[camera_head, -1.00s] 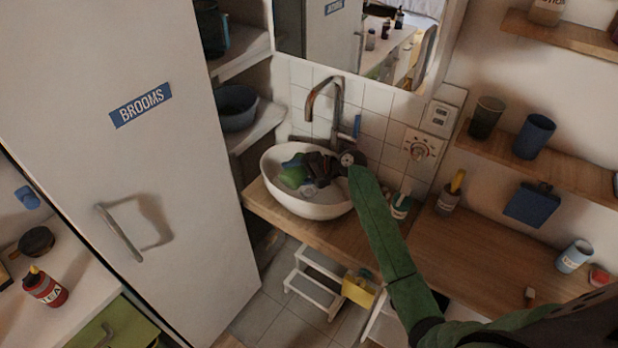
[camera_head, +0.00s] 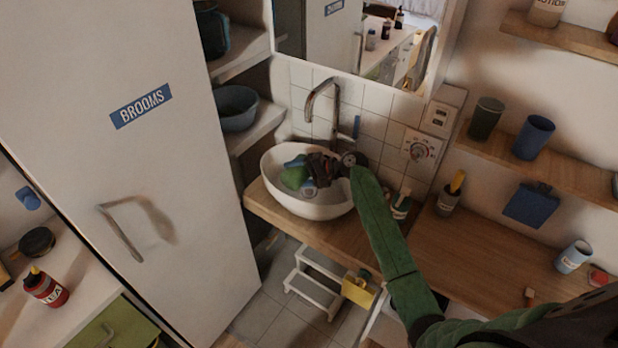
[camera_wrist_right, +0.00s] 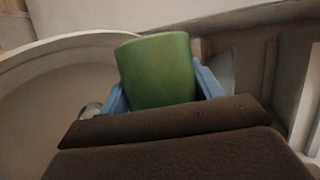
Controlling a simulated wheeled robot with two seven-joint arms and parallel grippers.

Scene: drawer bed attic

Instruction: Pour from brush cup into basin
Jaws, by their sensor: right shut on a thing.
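The green cup (camera_head: 294,179), which I take to be the brush cup, is inside the white basin (camera_head: 318,208) under the tap. My right gripper (camera_head: 300,172) is shut on it, with its blue fingers on either side of the cup. In the right wrist view the green cup (camera_wrist_right: 157,70) sits between the blue fingers, with the pale basin wall (camera_wrist_right: 45,75) around it. The cup's mouth and contents are not clear, and I cannot tell its exact tilt. No poured contents can be made out. My left gripper is out of view.
The curved tap (camera_head: 322,95) rises behind the basin. A bottle (camera_head: 401,204) and a holder with a yellow item (camera_head: 448,200) stand right of it on the wooden counter (camera_head: 470,245). The tall BROOMS cabinet (camera_head: 150,190) closes off the left.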

